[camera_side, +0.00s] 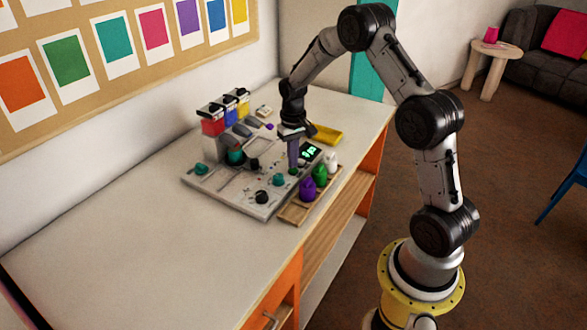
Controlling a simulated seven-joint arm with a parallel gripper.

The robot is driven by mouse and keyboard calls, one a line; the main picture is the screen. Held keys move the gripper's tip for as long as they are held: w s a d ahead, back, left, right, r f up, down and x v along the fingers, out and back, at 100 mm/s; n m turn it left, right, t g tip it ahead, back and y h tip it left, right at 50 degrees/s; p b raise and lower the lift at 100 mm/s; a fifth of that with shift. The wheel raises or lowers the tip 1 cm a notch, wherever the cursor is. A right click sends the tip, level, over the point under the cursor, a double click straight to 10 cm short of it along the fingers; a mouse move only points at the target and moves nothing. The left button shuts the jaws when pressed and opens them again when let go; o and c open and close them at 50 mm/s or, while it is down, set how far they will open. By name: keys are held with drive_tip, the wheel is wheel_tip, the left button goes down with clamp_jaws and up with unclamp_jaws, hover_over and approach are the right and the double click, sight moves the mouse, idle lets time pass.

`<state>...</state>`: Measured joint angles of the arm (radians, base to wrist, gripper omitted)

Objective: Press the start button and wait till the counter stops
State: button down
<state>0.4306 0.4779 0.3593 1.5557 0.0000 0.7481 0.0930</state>
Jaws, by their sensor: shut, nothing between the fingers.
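The bead board (232,190) is a grey panel with knobs and channels on the white table. The counter (309,152) is a small dark display with glowing green digits, on the board's right part. The digits are too small to read surely. My gripper (293,168) is shut and points down over the board, just left of the counter. Its tips are at or just above a small green spot (293,172), which may be the start button. I cannot tell whether the tips touch it or whether it is pressed.
Dispensers with red (213,126), blue and yellow contents stand at the board's back. A wooden tray (291,213) with purple, green and white pieces lies along its front right. A yellow tray (326,134) lies behind my gripper. The table's left part is clear.

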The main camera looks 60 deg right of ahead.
drive_tip(key=shift+f, duration=0.5)
drive_tip(key=shift+r, duration=0.1)
drive_tip(key=shift+r, duration=3.45)
